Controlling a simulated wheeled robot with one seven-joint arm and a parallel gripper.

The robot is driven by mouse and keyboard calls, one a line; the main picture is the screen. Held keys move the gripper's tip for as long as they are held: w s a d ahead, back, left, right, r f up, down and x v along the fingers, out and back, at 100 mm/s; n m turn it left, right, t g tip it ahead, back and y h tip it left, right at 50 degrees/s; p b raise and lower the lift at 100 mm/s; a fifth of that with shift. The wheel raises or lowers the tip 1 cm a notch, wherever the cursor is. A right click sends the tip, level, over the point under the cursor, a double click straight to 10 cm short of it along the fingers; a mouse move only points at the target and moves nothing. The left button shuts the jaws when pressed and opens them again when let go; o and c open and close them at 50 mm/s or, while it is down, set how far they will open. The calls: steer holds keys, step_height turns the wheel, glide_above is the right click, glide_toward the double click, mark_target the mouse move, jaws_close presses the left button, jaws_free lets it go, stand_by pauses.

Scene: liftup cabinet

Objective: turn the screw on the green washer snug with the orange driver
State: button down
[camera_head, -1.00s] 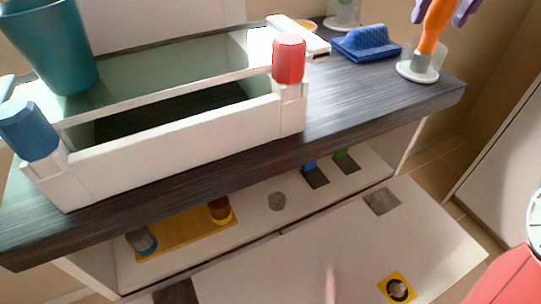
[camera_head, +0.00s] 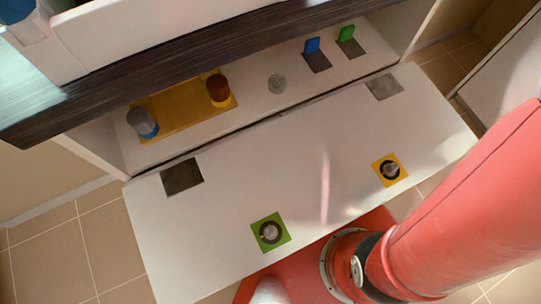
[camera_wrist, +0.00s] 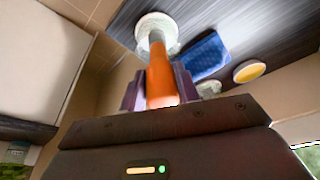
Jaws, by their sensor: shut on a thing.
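The green square washer (camera_head: 270,231) lies on the lowered white door panel in the head view, with a grey screw (camera_head: 269,232) standing at its centre. How far the screw is turned in cannot be told. In the wrist view my gripper (camera_wrist: 159,90) has its purple fingers shut on the orange driver (camera_wrist: 160,76). The driver's far end is at the round white holder (camera_wrist: 154,27) on the dark counter; whether it is still inside is blurred. The gripper and driver are outside the head view, well away from the green washer.
A yellow washer with a screw (camera_head: 390,170) is at the panel's right. A blue sponge-like block (camera_wrist: 204,54) and a yellow disc (camera_wrist: 249,71) are near the holder. The cabinet shelf holds a wooden tray (camera_head: 174,111) and blue and green tabs.

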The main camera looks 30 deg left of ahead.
steer(key=shift+r+p, duration=1.2)
steer(key=shift+r, duration=2.25)
